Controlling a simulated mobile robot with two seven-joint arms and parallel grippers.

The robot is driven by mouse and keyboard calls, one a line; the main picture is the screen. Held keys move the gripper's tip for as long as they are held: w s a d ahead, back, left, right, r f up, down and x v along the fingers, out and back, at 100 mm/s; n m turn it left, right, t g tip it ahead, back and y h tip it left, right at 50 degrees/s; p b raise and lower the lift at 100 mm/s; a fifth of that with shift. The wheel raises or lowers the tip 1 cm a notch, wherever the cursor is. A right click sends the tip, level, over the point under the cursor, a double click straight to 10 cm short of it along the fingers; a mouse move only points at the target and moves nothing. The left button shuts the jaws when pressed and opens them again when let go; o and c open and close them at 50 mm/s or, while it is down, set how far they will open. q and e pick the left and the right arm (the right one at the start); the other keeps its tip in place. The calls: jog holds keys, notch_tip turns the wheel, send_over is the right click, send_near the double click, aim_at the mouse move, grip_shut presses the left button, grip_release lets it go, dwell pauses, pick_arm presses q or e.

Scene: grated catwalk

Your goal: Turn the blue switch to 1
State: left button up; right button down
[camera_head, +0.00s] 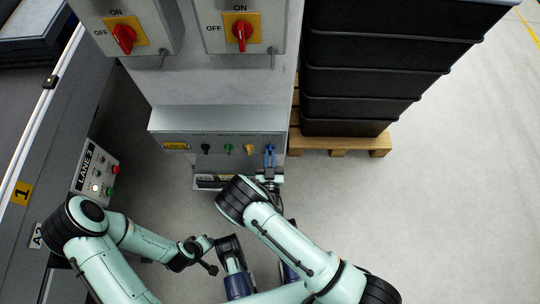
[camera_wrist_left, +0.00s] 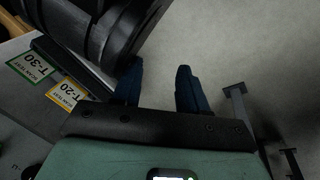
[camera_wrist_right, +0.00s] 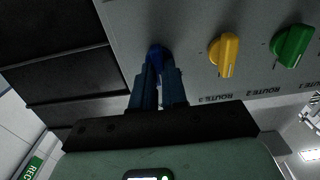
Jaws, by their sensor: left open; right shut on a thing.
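The blue switch (camera_wrist_right: 155,54) is the end knob in a row on the grey control panel (camera_head: 220,124). My right gripper (camera_head: 269,156) reaches up to it in the head view and mostly covers it there. In the right wrist view my right gripper (camera_wrist_right: 157,80) has its blue fingers closed around the blue switch. Its pointer and the marks beside it are hidden by the fingers. My left gripper (camera_wrist_left: 160,85) is open and empty, with its fingers apart over the floor.
A yellow knob (camera_head: 249,149), a green knob (camera_head: 228,148) and a black knob (camera_head: 206,148) sit left of the blue switch. Two red rotary switches (camera_head: 124,38) (camera_head: 242,35) are above. Black crates (camera_head: 350,100) stand on a pallet (camera_head: 345,144) at right. Floor at far right is clear.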

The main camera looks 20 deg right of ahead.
pick_arm(q)
jog(key=shift+w+r, duration=0.1)
pick_arm(e)
jog(key=shift+n, duration=0.3)
jog(key=n, duration=0.3)
jog(key=shift+a, duration=0.1)
pick_arm(q)
jog(key=shift+w+d+r+t+p, duration=0.1)
jog(key=shift+w+r+t+p, duration=0.2)
jog(key=shift+w+r, duration=0.2)
pick_arm(e)
jog(key=shift+f+n, duration=0.15)
jog(key=shift+n, duration=2.45)
jog(key=c, duration=1.2)
grip_release()
jog(key=shift+o, duration=0.2)
pick_arm(q)
jog(key=shift+s+f, duration=0.1)
jog(key=shift+s, duration=0.05)
pick_arm(e)
jog(key=shift+a, duration=0.1)
